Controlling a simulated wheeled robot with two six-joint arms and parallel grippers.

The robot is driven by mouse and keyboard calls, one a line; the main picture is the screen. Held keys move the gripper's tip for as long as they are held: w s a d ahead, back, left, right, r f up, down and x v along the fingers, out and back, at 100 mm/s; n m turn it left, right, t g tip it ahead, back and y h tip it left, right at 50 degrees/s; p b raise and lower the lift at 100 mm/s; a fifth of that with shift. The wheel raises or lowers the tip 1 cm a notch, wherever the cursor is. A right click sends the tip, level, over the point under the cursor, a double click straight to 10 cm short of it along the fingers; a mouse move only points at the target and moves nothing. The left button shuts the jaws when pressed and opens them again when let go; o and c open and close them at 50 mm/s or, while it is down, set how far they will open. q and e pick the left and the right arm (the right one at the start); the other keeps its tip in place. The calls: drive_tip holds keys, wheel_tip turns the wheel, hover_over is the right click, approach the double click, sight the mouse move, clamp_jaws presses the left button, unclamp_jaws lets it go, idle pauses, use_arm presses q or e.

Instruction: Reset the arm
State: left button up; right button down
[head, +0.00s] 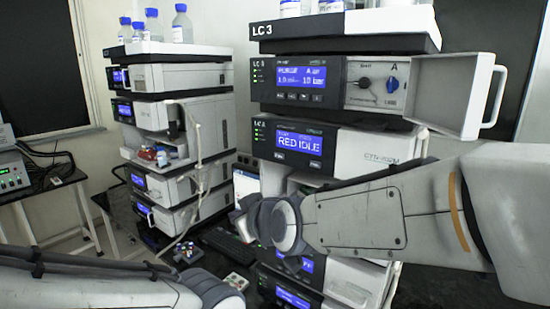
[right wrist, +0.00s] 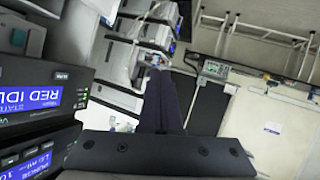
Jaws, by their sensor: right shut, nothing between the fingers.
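My right arm reaches in from the right in the head view, in front of the LC 3 column stack (head: 343,30). Its gripper end (head: 246,217) is near the middle of the picture, left of the stack's lower modules. In the right wrist view the dark fingers of my right gripper (right wrist: 160,85) are together, with nothing between them. My left arm (head: 90,288) lies along the bottom left of the head view; its gripper is not seen.
The LC 3 stack has an open white door (head: 465,97) sticking out right, beside a blue knob (head: 392,86). A second stack (head: 190,78) with blue-capped bottles (head: 182,24) stands at left. A keyboard (head: 228,245) and small coloured items (head: 187,252) lie between the stacks.

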use_arm(q)
wheel_tip(320, 180, down, 2)
drive_tip(key=shift+f+b, duration=0.25)
drive_tip(key=shift+b, duration=0.8)
use_arm(e)
drive_tip(key=s+d+f+g+h, duration=0.2)
drive_tip(key=s+d+f+g, duration=0.3)
drive_tip(key=s+f, duration=0.4)
drive_tip(key=s+d+f+m+g+h, duration=0.1)
drive_tip(key=s+d+f+g+h, duration=0.2)
drive_tip(key=s, duration=1.4)
drive_tip(key=d+f+g, duration=0.3)
drive_tip(key=f, duration=0.4)
drive_tip(key=shift+s+d+m+h, duration=0.2)
drive_tip(key=shift+d+m+h, duration=0.1)
drive_tip(key=shift+d, duration=0.05)
idle(0.3)
use_arm(q)
drive_tip(key=shift+d, duration=0.15)
use_arm(e)
drive_tip(key=shift+d, duration=0.1)
